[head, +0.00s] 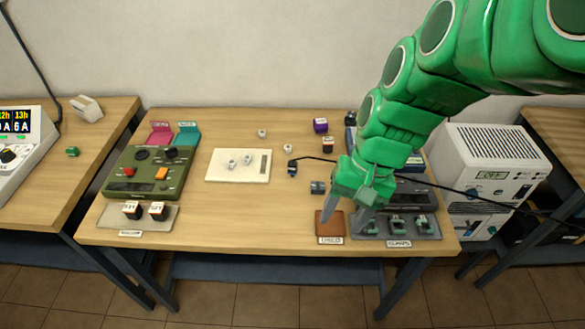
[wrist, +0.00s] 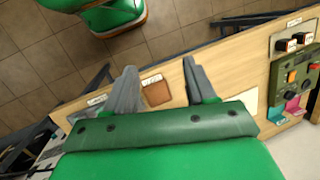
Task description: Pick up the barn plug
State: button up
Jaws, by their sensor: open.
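I cannot tell for sure which thing is the barn plug, as no readable label marks it. A small dark plug-like piece (head: 292,168) with a thin black cord lies mid-table. A small grey-blue block (head: 317,187) lies just left of my gripper. My gripper (head: 346,214) is open, fingers pointing down over the table's front right. It holds nothing. In the wrist view its two fingers (wrist: 160,72) are spread apart, with the brown pad (wrist: 157,93) showing between them. The same brown pad (head: 329,226), labelled USED, lies below the left finger. My arm hides part of the table's right side.
A grey tray (head: 426,230) labelled CLAMPS stands front right. A green control box (head: 147,174), a tray (head: 123,217) with two labelled cubes and a white board (head: 219,172) are left. A white charger (head: 490,172) stands right.

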jog(key=w+a+f+m+g+y, duration=0.1)
jog(key=w+a+f+m+y, duration=0.15)
jog(key=w+a, duration=0.3)
jog(key=m+t+y, duration=0.5)
jog(key=m+y, duration=0.3)
jog(key=m, duration=0.8)
send_over(287, 175)
jog(key=s+d, duration=0.1)
jog(key=d, duration=0.6)
jog(key=f, duration=1.9)
jog(key=shift+s+d, duration=0.1)
jog(key=shift+d, duration=0.1)
jog(key=shift+r+x, duration=0.2)
jog(key=shift+x, duration=3.7)
grip_shut()
jog(key=shift+r, duration=0.1)
